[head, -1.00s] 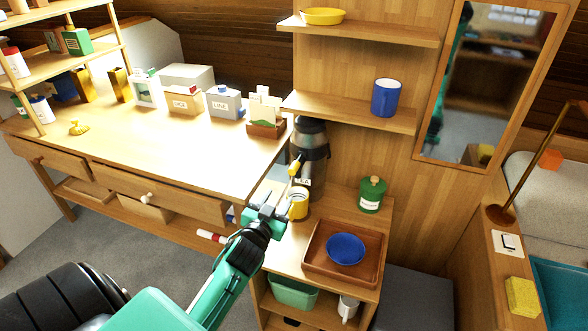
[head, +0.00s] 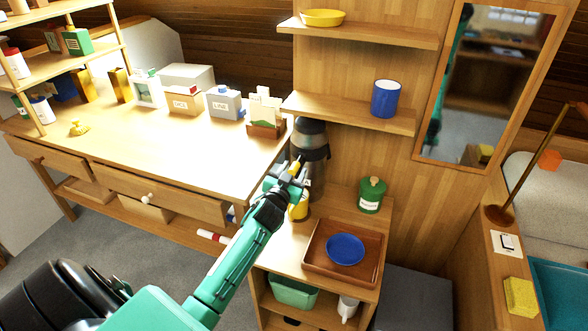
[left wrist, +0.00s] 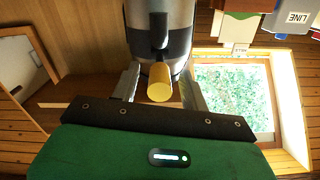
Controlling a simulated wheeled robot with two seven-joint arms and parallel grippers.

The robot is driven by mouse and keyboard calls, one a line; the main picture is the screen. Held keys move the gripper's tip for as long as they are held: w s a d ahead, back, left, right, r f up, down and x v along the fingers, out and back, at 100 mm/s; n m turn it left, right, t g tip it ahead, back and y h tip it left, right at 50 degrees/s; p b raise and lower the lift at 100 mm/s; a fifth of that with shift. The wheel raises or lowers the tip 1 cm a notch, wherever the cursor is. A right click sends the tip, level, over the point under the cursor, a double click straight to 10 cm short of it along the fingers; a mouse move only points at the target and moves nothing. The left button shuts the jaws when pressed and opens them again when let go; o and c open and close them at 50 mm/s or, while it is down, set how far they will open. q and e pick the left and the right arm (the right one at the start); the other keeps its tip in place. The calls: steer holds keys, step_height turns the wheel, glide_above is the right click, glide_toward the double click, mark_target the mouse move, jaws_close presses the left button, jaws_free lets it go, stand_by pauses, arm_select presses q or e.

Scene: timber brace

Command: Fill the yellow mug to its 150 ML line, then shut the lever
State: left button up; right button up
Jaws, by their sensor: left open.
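The dark and silver tea urn (head: 312,140) stands at the back left of the small cabinet. Its lever ends in a yellow knob (head: 295,166), which also shows large in the left wrist view (left wrist: 159,84). The yellow mug (head: 300,209) stands below at the urn's front, mostly hidden behind my left gripper (head: 288,174). The mug's line and its contents cannot be seen. In the left wrist view my left gripper (left wrist: 160,88) is open, with one finger on each side of the knob; I cannot tell whether they touch it. My right gripper is not in view.
A brown tray (head: 313,267) with a blue bowl (head: 345,249) sits on the cabinet's front. A green jar (head: 371,195) stands right of the urn. The desk (head: 190,150) is to the left, and a shelf with a blue mug (head: 386,98) is above.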

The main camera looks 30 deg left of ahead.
arm_select(q)
steer(key=shift+w+a, duration=0.15)
steer(key=shift+w, duration=0.45)
jaws_close()
steer(key=shift+r, duration=0.1)
steer(key=shift+r+p, duration=0.15)
steer(key=shift+p, duration=0.35)
steer(key=g+p, duration=0.1)
steer(key=p, duration=0.3)
steer(key=shift+r+h, duration=0.3)
steer(key=shift+r, duration=0.1)
steer(key=shift+f+p, duration=0.1)
steer(key=shift+p, duration=0.25)
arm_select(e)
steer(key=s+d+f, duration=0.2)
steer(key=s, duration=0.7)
